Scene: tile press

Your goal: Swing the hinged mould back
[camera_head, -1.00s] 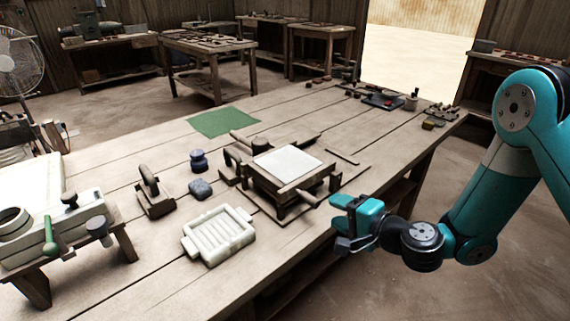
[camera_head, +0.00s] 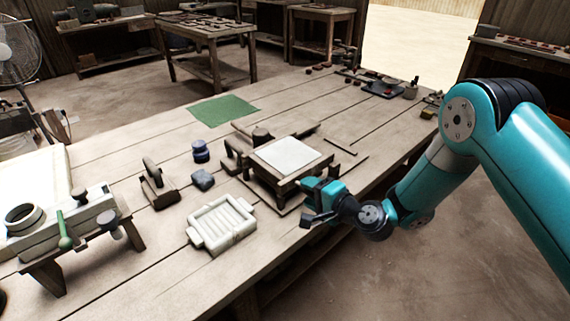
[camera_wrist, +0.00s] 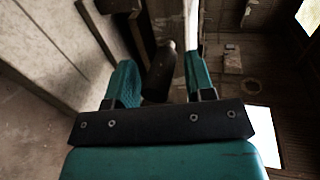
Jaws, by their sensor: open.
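The hinged mould (camera_head: 272,173) is a dark wooden square frame with a pale flat slab (camera_head: 287,154) on top. It lies level on its base on the workbench, in the head view. My gripper (camera_head: 308,197) is at the mould's near right side, where it hides the mould's short handle in the head view. In the wrist view, a dark rounded handle (camera_wrist: 160,75) lies between my two teal fingers, which are open and spread apart. Whether either finger touches it I cannot tell.
A white ribbed tray (camera_head: 223,226) lies in front of the mould. A dark iron-like tool (camera_head: 160,190), a grey lump (camera_head: 203,180) and a blue-black pot (camera_head: 201,153) stand left of it. A green mat (camera_head: 224,109) lies behind on bare bench.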

